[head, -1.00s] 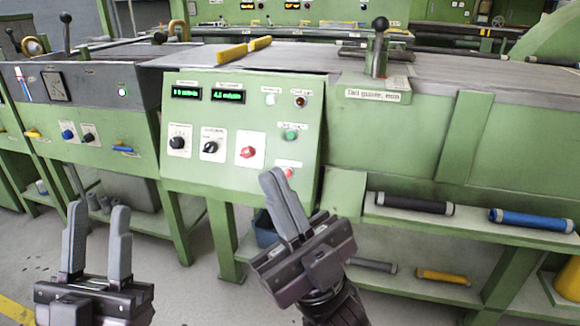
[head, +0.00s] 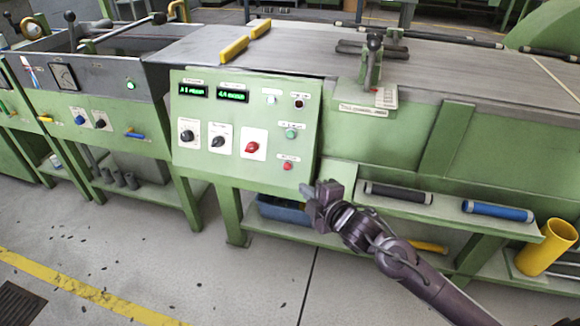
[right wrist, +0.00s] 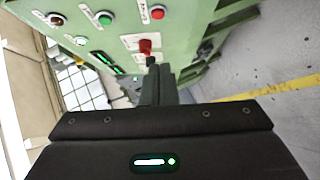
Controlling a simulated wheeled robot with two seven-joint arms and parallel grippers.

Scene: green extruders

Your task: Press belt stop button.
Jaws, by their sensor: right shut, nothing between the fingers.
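The green control panel (head: 245,135) faces me on the machine's front. A small red button (head: 288,165) sits low on its right side, under a green button (head: 291,133); the red button also shows at the top of the right wrist view (right wrist: 158,12). A red rotary knob (head: 253,147) on a white plate is to its left. My right gripper (head: 306,190) is shut and empty, just below and right of the red button in the head view, apart from it in the picture. In the right wrist view its fingers (right wrist: 154,68) point toward the panel. My left gripper is out of view.
Two lit green displays (head: 232,92) and two dark knobs (head: 187,136) share the panel. A shelf right of the panel holds a black roller (head: 398,193) and a blue roller (head: 497,210). A yellow cylinder (head: 547,247) stands at far right. Floor in front is clear.

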